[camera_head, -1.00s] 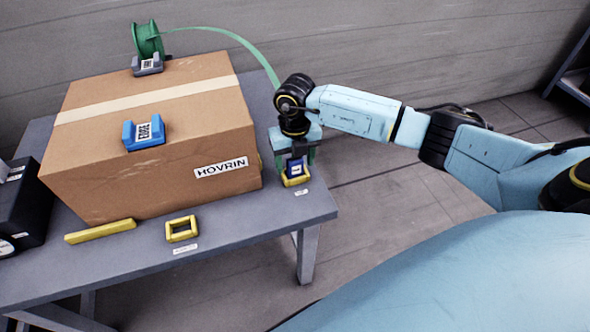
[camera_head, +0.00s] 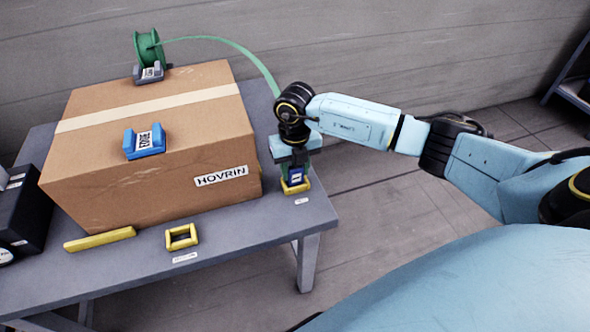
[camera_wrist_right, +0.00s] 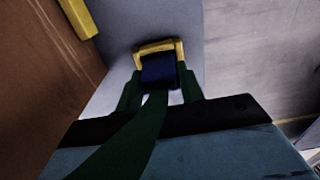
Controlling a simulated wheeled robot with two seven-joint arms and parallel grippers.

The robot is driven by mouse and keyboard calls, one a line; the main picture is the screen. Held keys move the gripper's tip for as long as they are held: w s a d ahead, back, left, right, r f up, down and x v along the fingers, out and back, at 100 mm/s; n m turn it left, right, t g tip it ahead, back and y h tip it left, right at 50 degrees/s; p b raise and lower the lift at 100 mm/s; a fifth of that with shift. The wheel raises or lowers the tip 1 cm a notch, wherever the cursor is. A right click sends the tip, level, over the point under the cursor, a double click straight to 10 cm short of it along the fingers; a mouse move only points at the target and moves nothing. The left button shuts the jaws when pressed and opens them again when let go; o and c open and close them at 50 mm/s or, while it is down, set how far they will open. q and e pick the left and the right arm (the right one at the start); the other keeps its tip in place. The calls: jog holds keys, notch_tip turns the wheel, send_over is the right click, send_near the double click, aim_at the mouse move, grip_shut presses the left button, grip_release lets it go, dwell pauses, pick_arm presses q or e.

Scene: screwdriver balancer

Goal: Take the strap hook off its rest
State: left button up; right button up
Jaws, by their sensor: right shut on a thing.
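The strap hook (camera_head: 297,176) is a small blue block with a label, at the table's right front corner. It sits in its yellow rest (camera_head: 296,188). In the right wrist view, the dark blue hook (camera_wrist_right: 158,70) lies between my fingers, with the yellow rest (camera_wrist_right: 152,47) around its far end. My right gripper (camera_head: 294,166) points down and is shut on the hook. The green strap (camera_head: 235,49) arcs from the reel (camera_head: 148,47) behind the box to my right gripper. My left gripper is not in view.
A large cardboard box (camera_head: 120,188) fills most of the table (camera_head: 240,222), close to the left of my right gripper. A blue edge protector (camera_head: 144,142) lies on the box. A yellow frame (camera_head: 181,237) and a yellow bar (camera_head: 100,239) lie along the table's front.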

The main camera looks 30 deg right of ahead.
notch_tip(320, 180, up, 9)
jog(key=p, duration=0.2)
jog(key=shift+p, duration=0.4)
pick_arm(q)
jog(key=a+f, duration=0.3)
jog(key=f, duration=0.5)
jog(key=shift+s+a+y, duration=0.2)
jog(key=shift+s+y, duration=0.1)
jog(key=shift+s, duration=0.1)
pick_arm(e)
jog(key=shift+r, duration=0.5)
